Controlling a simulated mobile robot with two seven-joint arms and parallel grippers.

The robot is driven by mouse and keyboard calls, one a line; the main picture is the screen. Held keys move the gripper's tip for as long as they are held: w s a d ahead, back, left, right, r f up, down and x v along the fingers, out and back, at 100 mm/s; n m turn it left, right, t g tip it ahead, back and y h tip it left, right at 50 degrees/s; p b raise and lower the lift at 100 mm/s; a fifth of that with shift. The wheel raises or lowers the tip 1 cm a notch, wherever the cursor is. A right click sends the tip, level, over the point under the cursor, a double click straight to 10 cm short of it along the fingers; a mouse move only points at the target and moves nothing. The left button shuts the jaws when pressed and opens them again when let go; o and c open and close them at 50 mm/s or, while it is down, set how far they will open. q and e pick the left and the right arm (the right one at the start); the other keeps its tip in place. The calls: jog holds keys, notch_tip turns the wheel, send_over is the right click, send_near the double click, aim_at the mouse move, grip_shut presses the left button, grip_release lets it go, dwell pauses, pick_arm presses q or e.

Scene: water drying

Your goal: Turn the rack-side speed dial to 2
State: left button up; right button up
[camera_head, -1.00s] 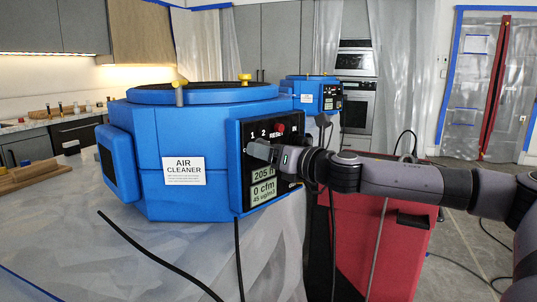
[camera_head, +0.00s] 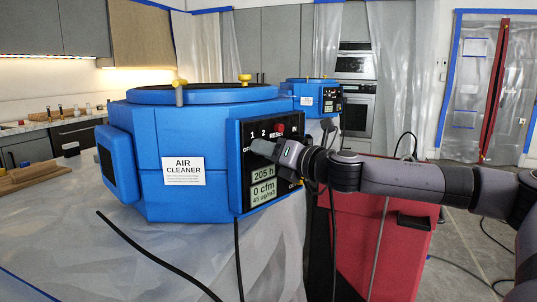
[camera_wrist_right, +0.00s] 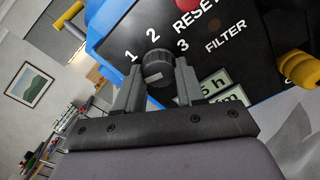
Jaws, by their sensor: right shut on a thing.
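The near blue air cleaner (camera_head: 210,140) has a black control panel with the numbers 1, 2 and 3 and a red reset button (camera_head: 281,129). In the right wrist view the dark round speed dial (camera_wrist_right: 158,72) sits just below those numbers, with a pale mark on its lower edge; its exact setting is hard to tell. My right gripper (camera_head: 262,148) reaches the panel from the right. Its fingers, seen in the wrist view (camera_wrist_right: 158,64), are on either side of the dial and shut on it. In the head view they hide the dial. My left gripper is not in view.
A second blue air cleaner (camera_head: 318,92) stands behind, right of the near one. A red cabinet (camera_head: 385,245) stands below my right arm. Black cables hang at the front. A yellow knob (camera_wrist_right: 301,68) sticks out beside the panel.

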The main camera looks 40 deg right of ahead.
pick_arm(q)
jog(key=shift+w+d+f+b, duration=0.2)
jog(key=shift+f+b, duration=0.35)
jog(key=shift+b, duration=0.4)
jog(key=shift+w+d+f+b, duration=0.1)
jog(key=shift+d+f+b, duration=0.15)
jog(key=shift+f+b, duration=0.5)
pick_arm(e)
jog(key=shift+a+r+m, duration=0.1)
jog(key=shift+r+m, duration=0.05)
jog(key=shift+m, duration=4.95)
jog(key=shift+r+m, duration=0.15)
jog(key=shift+m, duration=4.95)
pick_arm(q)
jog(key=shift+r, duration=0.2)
pick_arm(e)
jog(key=o, duration=1)
jog(key=shift+o, duration=0.2)
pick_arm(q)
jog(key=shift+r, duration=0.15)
